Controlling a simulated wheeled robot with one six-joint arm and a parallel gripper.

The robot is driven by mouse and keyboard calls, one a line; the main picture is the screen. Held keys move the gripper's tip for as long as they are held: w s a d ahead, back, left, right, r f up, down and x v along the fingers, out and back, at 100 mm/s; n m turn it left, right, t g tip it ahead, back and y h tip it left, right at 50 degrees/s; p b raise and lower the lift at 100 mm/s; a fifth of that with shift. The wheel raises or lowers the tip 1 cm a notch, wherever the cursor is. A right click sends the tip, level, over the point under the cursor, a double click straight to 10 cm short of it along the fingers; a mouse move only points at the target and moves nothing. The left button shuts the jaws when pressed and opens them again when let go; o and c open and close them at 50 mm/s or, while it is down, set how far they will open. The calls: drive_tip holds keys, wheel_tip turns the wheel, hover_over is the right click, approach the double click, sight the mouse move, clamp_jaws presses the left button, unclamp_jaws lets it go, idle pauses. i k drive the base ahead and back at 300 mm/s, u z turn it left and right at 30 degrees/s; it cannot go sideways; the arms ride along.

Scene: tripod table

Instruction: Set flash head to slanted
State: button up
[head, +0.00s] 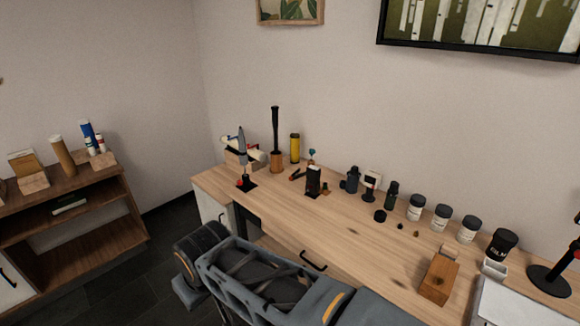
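Toward the back of the wooden desk (330,215), a small black device with a pale face (371,181) stands upright and looks most like the flash. Its pale face seems to point forward, but it is too small to tell the tilt of its head. A black upright box (313,181) stands to its left, and I cannot rule it out as the flash. My arm crosses the bottom of the head view in front of the desk, apart from both devices. My gripper's fingers do not show.
Dark camera parts (351,181) and a black cylinder (391,194) stand close by. White jars (440,217) line the back right. A wooden block (438,279) and lamp (548,280) are at right. The front middle desk is clear.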

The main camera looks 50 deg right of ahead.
sight(313, 173)
drive_tip(key=z, duration=0.15)
drive_tip(key=i, duration=0.8)
drive_tip(key=z, duration=1.25)
drive_tip(key=i, duration=0.65)
drive_tip(key=z, duration=0.7)
